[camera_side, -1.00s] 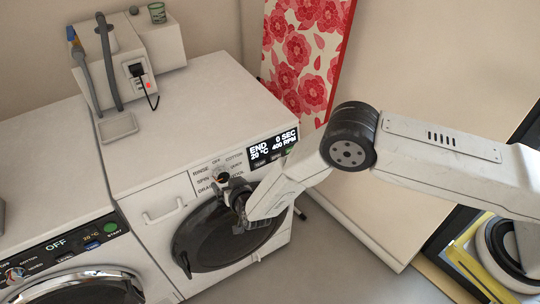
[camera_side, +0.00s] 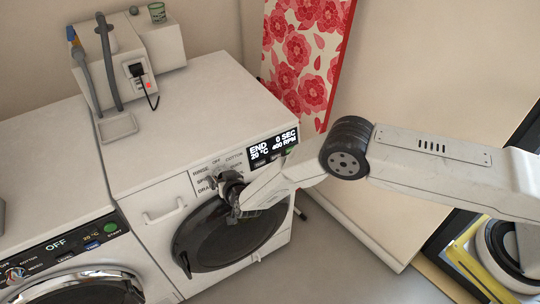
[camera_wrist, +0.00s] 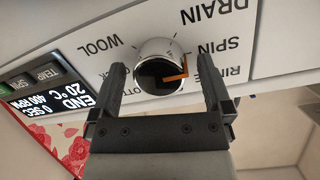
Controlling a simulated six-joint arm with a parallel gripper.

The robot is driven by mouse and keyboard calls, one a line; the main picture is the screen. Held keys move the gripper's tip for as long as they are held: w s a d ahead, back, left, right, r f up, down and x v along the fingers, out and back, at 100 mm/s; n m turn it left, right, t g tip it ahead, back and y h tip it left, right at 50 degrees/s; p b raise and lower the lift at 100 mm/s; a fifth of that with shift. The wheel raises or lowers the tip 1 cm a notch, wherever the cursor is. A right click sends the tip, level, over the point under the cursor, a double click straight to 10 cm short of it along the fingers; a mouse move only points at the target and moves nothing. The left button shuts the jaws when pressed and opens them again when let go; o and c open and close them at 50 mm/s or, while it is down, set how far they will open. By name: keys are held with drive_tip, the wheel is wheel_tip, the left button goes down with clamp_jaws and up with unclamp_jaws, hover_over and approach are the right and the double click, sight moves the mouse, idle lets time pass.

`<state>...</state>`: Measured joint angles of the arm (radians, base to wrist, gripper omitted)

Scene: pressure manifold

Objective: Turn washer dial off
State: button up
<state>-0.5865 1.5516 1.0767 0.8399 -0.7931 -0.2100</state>
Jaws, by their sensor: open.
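The washer dial (camera_wrist: 160,62) is a round knob with a chrome rim, a dark face and an orange pointer. In the wrist view the pointer aims right, towards the SPIN and RINSE labels. My gripper (camera_wrist: 161,66) is open, with one finger on each side of the dial. Gaps seem to show between fingers and rim; I cannot tell whether they touch. In the side view my gripper (camera_side: 229,184) is at the control panel and hides most of the dial. The OFF label (camera_side: 216,162) shows above it; in the wrist view it is hidden.
The washer's display (camera_side: 271,148) reads END, 20 °C, 0 SEC, 400 RPM, right of the dial in the side view. The dark round door (camera_side: 215,240) is below. A second washer (camera_side: 60,262) stands at left. A floral board (camera_side: 304,50) stands behind.

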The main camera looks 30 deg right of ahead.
drive_tip(key=c, duration=1.2)
drive_tip(key=shift+m, duration=0.5)
drive_tip(key=m, duration=0.3)
drive_tip(key=shift+y, duration=0.3)
drive_tip(key=m, duration=0.4)
drive_tip(key=shift+y, duration=0.4)
drive_tip(key=m, duration=0.4)
drive_tip(key=shift+d+t+y, duration=0.1)
drive_tip(key=shift+t+y, duration=0.2)
drive_tip(key=m, duration=0.4)
drive_tip(key=shift+t, duration=0.3)
